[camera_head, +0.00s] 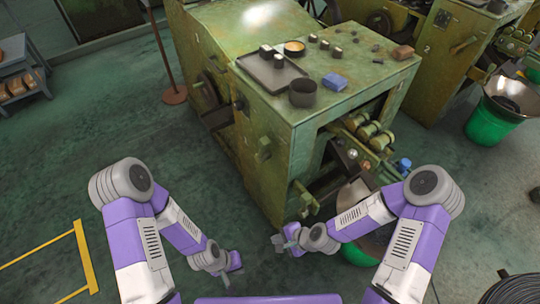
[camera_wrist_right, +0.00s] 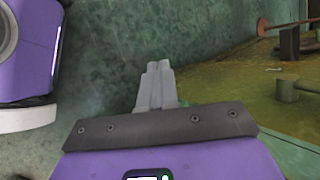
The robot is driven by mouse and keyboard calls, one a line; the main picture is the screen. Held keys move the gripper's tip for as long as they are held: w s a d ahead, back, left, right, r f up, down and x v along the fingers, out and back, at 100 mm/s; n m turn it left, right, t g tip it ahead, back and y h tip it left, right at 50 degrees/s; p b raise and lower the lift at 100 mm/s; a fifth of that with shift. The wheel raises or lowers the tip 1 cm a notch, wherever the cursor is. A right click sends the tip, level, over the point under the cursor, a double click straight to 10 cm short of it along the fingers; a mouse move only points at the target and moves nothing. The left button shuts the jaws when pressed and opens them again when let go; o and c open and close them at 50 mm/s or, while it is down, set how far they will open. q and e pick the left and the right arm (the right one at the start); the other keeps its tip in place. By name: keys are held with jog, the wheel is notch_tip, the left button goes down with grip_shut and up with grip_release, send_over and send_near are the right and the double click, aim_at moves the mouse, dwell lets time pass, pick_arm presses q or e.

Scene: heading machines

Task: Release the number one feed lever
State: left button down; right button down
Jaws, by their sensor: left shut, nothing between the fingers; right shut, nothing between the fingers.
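The nearest green machine (camera_head: 285,150) fills the middle of the head view. A lever-like handle (camera_head: 304,198) sticks out low at its front left corner; I cannot read a number on it. My right gripper (camera_head: 279,242) is shut and empty, below and slightly left of that handle, apart from it. In the right wrist view its fingers (camera_wrist_right: 156,85) are together, with a green surface and a brown rod (camera_wrist_right: 290,25) to the right. I cannot tell which part the rod is. My left gripper (camera_head: 228,277) is shut and empty, low over the floor.
On the machine top are a tray (camera_head: 272,70), a dark cup (camera_head: 302,92) and a blue block (camera_head: 334,81). Rollers (camera_head: 368,131) sit in its front opening. A second machine marked 2 (camera_head: 428,48) and a green tub (camera_head: 490,128) stand at right.

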jog(key=s+d+f+n+g+h, duration=0.3)
jog(key=s+d+f+n, duration=0.2)
jog(key=s+n, duration=0.3)
jog(key=shift+d+f+n, duration=0.2)
jog(key=shift+d+n, duration=0.2)
jog(key=shift+n, duration=0.2)
jog(key=shift+s, duration=0.1)
